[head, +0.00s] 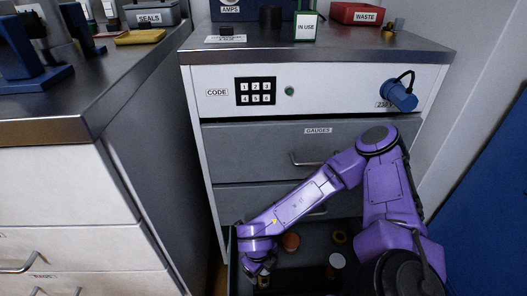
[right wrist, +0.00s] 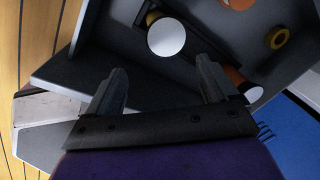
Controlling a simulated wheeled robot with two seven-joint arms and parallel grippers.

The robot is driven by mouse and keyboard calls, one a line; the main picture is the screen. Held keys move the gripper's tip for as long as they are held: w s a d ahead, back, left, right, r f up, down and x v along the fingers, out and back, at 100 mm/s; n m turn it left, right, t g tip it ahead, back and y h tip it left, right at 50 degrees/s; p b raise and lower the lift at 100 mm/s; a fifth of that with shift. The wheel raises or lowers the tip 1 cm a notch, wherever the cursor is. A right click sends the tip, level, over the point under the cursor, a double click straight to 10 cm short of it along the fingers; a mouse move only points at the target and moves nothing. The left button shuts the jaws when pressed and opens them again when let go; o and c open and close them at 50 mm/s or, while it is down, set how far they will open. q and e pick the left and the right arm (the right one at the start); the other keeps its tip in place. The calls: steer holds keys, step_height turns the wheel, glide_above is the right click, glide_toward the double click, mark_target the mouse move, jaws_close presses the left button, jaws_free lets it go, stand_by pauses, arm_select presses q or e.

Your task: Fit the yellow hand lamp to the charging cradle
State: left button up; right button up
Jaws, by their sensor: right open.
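I cannot make out a yellow hand lamp or a charging cradle for certain in either view. My right gripper (head: 262,274) is at the end of the purple arm, low at the left side of an open bottom drawer (head: 232,262). In the right wrist view its two fingers (right wrist: 160,88) are spread apart with nothing held between them. A white-topped round thing (right wrist: 165,37) lies in the drawer just beyond the fingers. A yellow-brown ring (right wrist: 278,38) lies farther right; it also shows in the head view (head: 340,237). My left gripper is not in view.
The drawer also holds an orange round thing (head: 291,241). Above it are the shut GAUGES drawer (head: 250,140), a keypad (head: 256,91) and a blue plug (head: 402,94). A red WASTE box (head: 356,13) stands on top. A flat yellow thing (head: 140,37) lies on the left counter.

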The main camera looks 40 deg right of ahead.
mark_target(264, 273)
steer(key=f+m+b, duration=0.1)
steer(key=m, duration=0.1)
steer(key=w+d+m+y+b, duration=0.1)
steer(key=m, duration=0.1)
steer(key=w+d+f+m+b, duration=0.1)
steer(key=shift+d+f+m+y, duration=0.15)
steer(key=shift+f+m+y, duration=0.15)
steer(key=shift+m, duration=0.1)
steer(key=shift+f+b, duration=0.3)
steer(key=shift+b, duration=0.05)
step_height(264, 273, down, 4)
steer(key=shift+f+b, duration=0.2)
steer(key=shift+b, duration=1.05)
steer(key=f+b, duration=0.3)
steer(key=f, duration=0.1)
steer(key=shift+s, duration=0.2)
steer(key=shift+f+b, duration=0.4)
steer(key=shift+f, duration=0.05)
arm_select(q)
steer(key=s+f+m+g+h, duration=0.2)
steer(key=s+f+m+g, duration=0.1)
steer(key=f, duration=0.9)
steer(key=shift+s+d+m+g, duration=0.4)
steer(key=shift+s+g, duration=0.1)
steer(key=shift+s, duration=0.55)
arm_select(e)
steer(key=c, duration=1.3)
